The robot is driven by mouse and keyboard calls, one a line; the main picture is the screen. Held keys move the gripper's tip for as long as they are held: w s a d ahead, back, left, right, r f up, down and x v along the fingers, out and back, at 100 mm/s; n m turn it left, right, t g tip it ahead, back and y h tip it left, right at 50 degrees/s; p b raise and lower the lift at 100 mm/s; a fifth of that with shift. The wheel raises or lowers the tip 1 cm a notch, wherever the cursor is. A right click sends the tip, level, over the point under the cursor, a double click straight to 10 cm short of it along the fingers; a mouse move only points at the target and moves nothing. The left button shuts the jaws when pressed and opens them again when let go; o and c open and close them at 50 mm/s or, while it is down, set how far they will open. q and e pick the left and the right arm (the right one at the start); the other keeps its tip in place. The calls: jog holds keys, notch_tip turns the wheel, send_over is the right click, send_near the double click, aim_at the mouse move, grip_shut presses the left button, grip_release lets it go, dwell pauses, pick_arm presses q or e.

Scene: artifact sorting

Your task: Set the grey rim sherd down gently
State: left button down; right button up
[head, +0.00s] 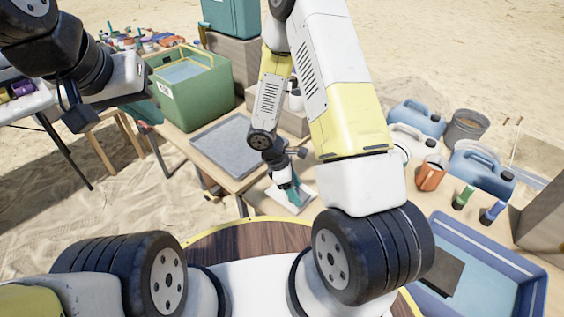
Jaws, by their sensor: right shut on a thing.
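My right gripper (289,196) has teal fingers and points down just over a small white pad (307,191) at the table's front end. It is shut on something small. The grey rim sherd cannot be made out; the fingers hide what is between them. I cannot tell whether the held thing touches the pad. My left gripper (146,109) shows only as a teal part at the end of the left arm, near the green box; its fingers are too unclear to tell their opening.
A grey tray (203,142) lies on the wooden table behind the pad. A green water-filled box (196,103) stands at the back left. Blue jugs (483,174), an orange cup (431,176) and a blue basin (534,292) are at the right.

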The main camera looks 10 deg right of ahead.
jog(key=w, duration=0.6)
jog(key=shift+w+a+f, duration=0.15)
jog(key=shift+a+f, duration=0.25)
notch_tip(320, 180, down, 3)
jog(key=shift+f, duration=0.2)
jog(key=o, duration=1.4)
